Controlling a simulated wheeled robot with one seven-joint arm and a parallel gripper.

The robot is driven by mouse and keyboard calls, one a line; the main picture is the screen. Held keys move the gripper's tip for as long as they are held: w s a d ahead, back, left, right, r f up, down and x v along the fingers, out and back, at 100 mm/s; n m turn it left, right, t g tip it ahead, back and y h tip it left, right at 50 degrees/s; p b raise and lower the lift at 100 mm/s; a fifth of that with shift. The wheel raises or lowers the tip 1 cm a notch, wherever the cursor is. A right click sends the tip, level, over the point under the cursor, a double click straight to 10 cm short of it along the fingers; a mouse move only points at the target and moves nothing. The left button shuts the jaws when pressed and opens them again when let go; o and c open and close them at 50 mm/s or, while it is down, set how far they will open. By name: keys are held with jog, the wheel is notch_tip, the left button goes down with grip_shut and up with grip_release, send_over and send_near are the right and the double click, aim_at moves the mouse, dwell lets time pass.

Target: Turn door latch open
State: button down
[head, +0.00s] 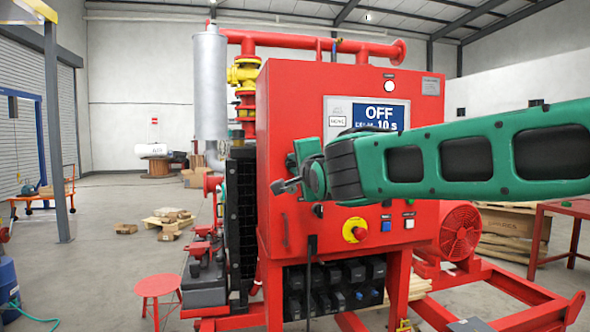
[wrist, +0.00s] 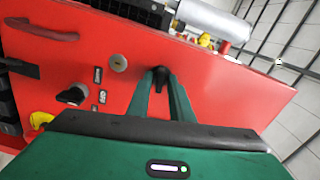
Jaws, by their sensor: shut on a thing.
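The door latch is a small black knob (wrist: 161,73) on the red panel face, seen in the wrist view. My gripper (wrist: 161,82) is shut on it, with one green finger on each side. The knob's top shows between the fingertips; its lower part and exact angle are hard to tell. In the head view my green arm reaches in from the right to the left part of the red control cabinet (head: 290,110). The wrist hides the latch there. The cabinet door appears closed.
A red handle (wrist: 42,29), a round lock (wrist: 118,62) and a black rotary switch (wrist: 72,95) are on the panel near the latch. A yellow-ringed red stop button (head: 355,230) sits below my arm. The silver cylinder (head: 210,85) stands left of the cabinet.

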jog(key=shift+f+n, duration=0.2)
jog(key=shift+n, duration=3.75)
jog(key=shift+f+n, duration=0.15)
jog(key=shift+n, duration=3.8)
jog(key=c, duration=1.9)
grip_release()
jog(key=shift+w, duration=0.15)
jog(key=shift+o, duration=0.2)
jog(key=shift+r, duration=0.2)
